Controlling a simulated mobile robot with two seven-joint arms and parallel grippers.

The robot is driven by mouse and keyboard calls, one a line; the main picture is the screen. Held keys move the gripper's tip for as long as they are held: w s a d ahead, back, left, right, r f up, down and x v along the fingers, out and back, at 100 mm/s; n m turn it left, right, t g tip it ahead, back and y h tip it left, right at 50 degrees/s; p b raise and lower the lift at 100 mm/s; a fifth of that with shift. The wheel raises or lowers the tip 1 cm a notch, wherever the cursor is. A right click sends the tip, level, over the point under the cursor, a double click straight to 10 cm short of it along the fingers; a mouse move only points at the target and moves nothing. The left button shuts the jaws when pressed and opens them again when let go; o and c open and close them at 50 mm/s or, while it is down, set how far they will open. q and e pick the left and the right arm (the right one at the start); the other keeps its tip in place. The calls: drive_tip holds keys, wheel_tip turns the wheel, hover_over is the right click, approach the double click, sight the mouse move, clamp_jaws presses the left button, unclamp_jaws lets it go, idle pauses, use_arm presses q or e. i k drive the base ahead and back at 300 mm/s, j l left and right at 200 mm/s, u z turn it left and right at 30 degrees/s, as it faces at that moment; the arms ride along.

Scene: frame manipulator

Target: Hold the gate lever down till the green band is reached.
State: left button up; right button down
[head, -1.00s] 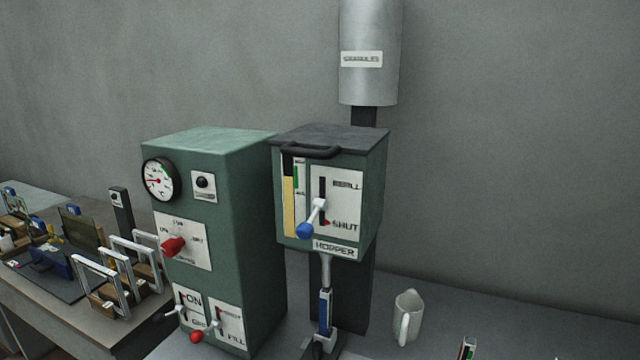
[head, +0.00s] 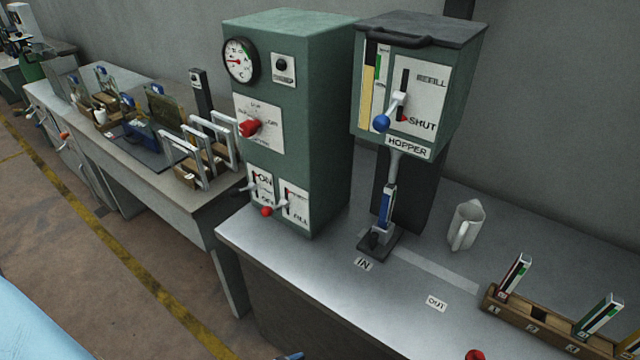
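The hopper (head: 475,75) is a green box with a dark lid and a HOPPER label. A lever with a blue ball knob (head: 380,123) sticks out of its front slot, near the lower SHUT label; the upper label seems to read REFILL. A blue and white cartridge (head: 385,208) stands upright under the spout. Neither gripper is recognisable in view.
A green cabinet (head: 325,110) stands left, with a dial (head: 240,60), red knob (head: 251,128) and two small levers. A wooden rack (head: 530,318) holds slim cartridges. The bench front (head: 320,285) is clear around the IN label.

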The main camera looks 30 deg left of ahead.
sight(267, 211)
drive_tip(key=k+u, duration=0.1)
drive_tip(key=u, duration=1.25)
drive_tip(key=k+l, duration=0.05)
